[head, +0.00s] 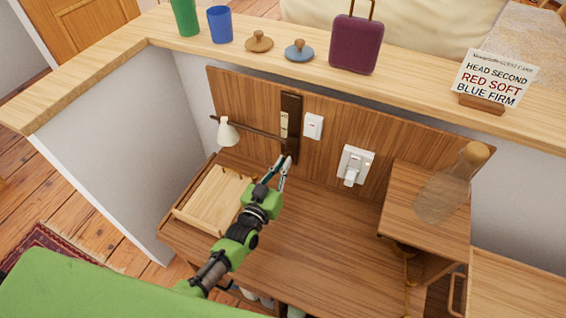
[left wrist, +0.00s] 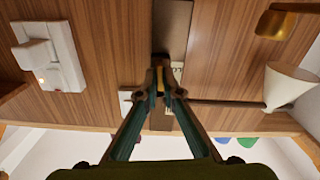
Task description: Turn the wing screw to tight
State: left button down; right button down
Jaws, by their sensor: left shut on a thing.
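The wing screw (left wrist: 160,86) shows as a small brass-coloured piece between the fingertips in the left wrist view. The fingers hide most of it, and I cannot tell how far it is turned. My left gripper (head: 283,168) is shut on it at the lower end of a dark upright bracket (head: 291,118) on the wooden back panel. The gripper also shows in the left wrist view (left wrist: 160,92). A lamp with a white shade (head: 228,132) sits on a thin dark arm that runs to the bracket. My right gripper is out of view.
A white switch (head: 313,126) and a white socket with a plug (head: 355,165) are right of the bracket. A shallow wooden tray (head: 190,214) lies left of my arm. A glass bottle (head: 440,195) stands on the right shelf. The desk middle (head: 320,225) is clear.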

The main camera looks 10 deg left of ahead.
pick_arm(q)
jog(key=shift+m, duration=0.7)
jog(key=shift+f, duration=0.1)
jog(key=c, duration=2.2)
grip_release()
jog(key=shift+s, duration=0.15)
jog(key=s, duration=0.4)
jog(key=s+a, duration=0.1)
jog(key=s, duration=0.2)
jog(key=s+a, duration=0.1)
jog(key=s, duration=0.3)
jog(key=shift+s+a, duration=0.15)
jog(key=shift+s, duration=0.15)
